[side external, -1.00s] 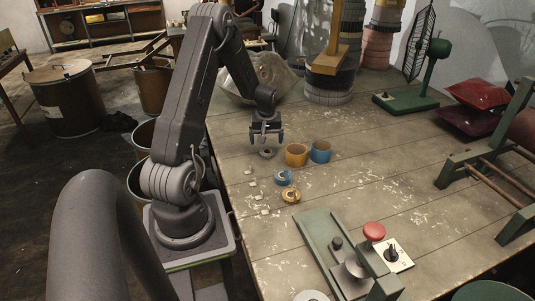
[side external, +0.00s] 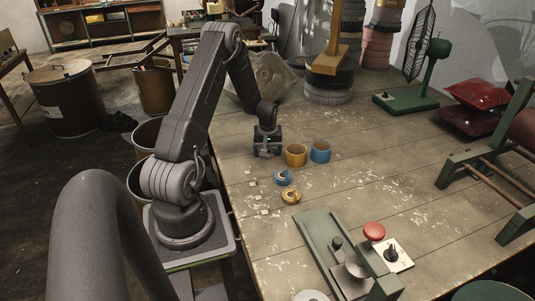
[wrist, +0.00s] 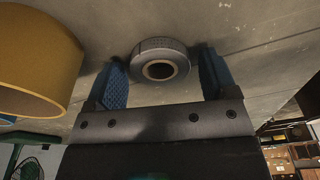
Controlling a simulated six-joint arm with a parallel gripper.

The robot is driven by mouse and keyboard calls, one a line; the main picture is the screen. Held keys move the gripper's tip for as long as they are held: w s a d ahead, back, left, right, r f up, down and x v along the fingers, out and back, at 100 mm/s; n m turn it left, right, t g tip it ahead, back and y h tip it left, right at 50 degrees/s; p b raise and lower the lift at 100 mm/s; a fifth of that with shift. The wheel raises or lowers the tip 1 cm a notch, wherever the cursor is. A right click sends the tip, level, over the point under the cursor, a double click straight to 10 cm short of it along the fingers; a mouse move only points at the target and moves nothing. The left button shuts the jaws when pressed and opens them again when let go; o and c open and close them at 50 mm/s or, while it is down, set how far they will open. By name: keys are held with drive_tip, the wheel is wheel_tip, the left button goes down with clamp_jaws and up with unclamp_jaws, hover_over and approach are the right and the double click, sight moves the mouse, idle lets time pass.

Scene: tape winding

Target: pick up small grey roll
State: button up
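The small grey roll (wrist: 150,45) lies flat on the wooden table in the wrist view, its dark hole showing. My gripper (wrist: 163,75) has its blue-padded fingers apart, one on either side of the roll, with a narrow gap beside it. In the side view my gripper (side external: 267,150) is low over the table and hides the roll.
A blue roll (side external: 282,177) and a yellow roll (side external: 290,195) lie nearer the camera.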

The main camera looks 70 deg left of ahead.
drive_tip(key=c, duration=0.7)
drive_tip(key=shift+r, duration=0.15)
